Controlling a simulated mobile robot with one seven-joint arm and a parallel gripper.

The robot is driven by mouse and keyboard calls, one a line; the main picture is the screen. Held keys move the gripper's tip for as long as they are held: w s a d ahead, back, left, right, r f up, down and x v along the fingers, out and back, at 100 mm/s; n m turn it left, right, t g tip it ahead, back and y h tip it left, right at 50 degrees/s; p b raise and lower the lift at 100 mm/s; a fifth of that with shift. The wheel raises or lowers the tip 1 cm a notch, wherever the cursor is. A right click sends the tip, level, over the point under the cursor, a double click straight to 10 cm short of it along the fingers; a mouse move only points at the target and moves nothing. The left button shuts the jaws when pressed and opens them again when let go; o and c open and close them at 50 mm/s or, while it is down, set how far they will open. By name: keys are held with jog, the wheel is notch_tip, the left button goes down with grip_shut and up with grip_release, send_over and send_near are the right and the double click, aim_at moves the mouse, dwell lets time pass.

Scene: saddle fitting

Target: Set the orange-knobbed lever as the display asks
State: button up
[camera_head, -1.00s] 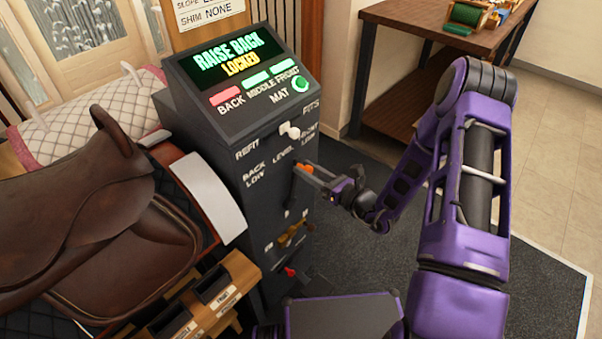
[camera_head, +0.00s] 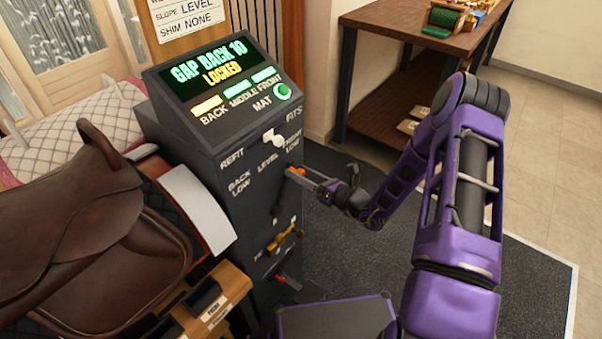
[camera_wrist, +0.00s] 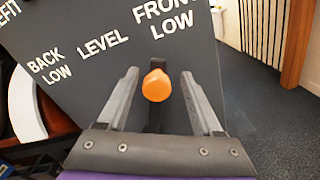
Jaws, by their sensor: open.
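The orange knob (camera_head: 298,171) of the lever is on the front of the dark console (camera_head: 205,160). In the wrist view the orange knob (camera_wrist: 156,85) is below the labels, between LEVEL and FRONT LOW. My gripper (camera_wrist: 159,76) is open, with one finger on each side of the knob and a gap on both sides. In the head view my gripper (camera_head: 308,179) is at the knob. The display (camera_head: 212,67) reads GAP BACK 10, LOCKED. The BACK light is yellow; MIDDLE, FRONT and MAT are green.
A white-knobbed lever (camera_head: 273,138) is above, between REFIT and FITS. A yellow handle (camera_head: 285,239) and a red knob (camera_head: 281,278) are lower on the console. The brown saddle (camera_head: 80,235) is at left. Dark floor mat (camera_head: 365,255) is open at right.

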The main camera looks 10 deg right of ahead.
jog(key=v, duration=1.7)
jog(key=shift+p, duration=0.45)
jog(key=shift+s+d+r, duration=0.15)
